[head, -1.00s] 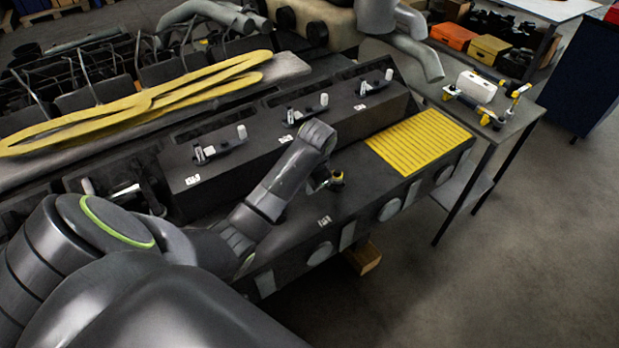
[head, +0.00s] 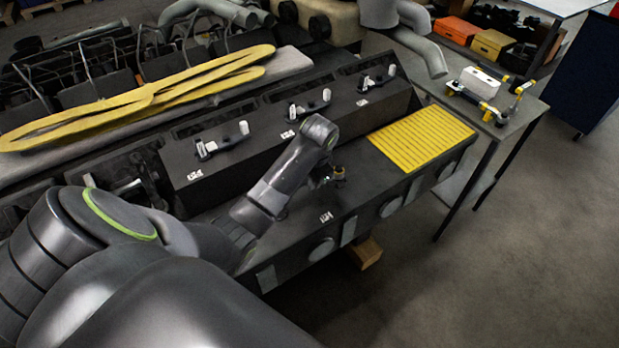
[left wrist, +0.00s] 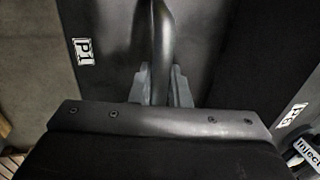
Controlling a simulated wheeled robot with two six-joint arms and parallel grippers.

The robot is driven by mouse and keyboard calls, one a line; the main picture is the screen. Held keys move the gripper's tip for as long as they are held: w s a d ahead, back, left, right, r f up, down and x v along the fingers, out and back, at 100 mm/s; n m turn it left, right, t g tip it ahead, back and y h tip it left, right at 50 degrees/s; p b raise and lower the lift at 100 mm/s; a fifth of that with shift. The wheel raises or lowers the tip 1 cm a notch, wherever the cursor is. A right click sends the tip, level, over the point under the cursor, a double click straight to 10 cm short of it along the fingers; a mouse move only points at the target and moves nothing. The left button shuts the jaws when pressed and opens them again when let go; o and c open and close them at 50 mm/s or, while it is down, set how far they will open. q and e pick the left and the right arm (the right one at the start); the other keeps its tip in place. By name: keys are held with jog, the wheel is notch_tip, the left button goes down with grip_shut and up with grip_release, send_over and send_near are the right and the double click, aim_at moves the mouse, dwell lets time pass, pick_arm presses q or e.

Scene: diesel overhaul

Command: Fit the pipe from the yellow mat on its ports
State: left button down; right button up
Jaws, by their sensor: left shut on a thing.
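My left gripper (head: 330,178) is low over the front ledge of the dark engine block (head: 285,235) in the head view. Its fingers are mostly hidden behind my wrist there. In the left wrist view its two fingers (left wrist: 160,88) are shut on a dark, smooth pipe (left wrist: 160,45), which runs up out of the frame. A small brass-coloured end shows beside the gripper in the head view. The yellow mat (head: 422,138) lies bare at the right end of the block. A P1 label (left wrist: 83,51) shows left of the pipe. I cannot tell whether the pipe touches its ports.
Several injector-like parts (head: 312,104) stand on the raised step behind my left gripper. A yellow strap-like piece (head: 140,98) lies further back. A side table (head: 505,125) with a white and yellow tool stands right. The floor in front is open, apart from a wooden block (head: 366,252).

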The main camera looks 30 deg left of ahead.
pick_arm(q)
jog(key=shift+f, duration=0.8)
pick_arm(e)
jog(key=shift+s+a+f, duration=0.1)
jog(key=shift+f, duration=0.1)
dwell(0.5)
pick_arm(q)
jog(key=c, duration=1.3)
grip_release()
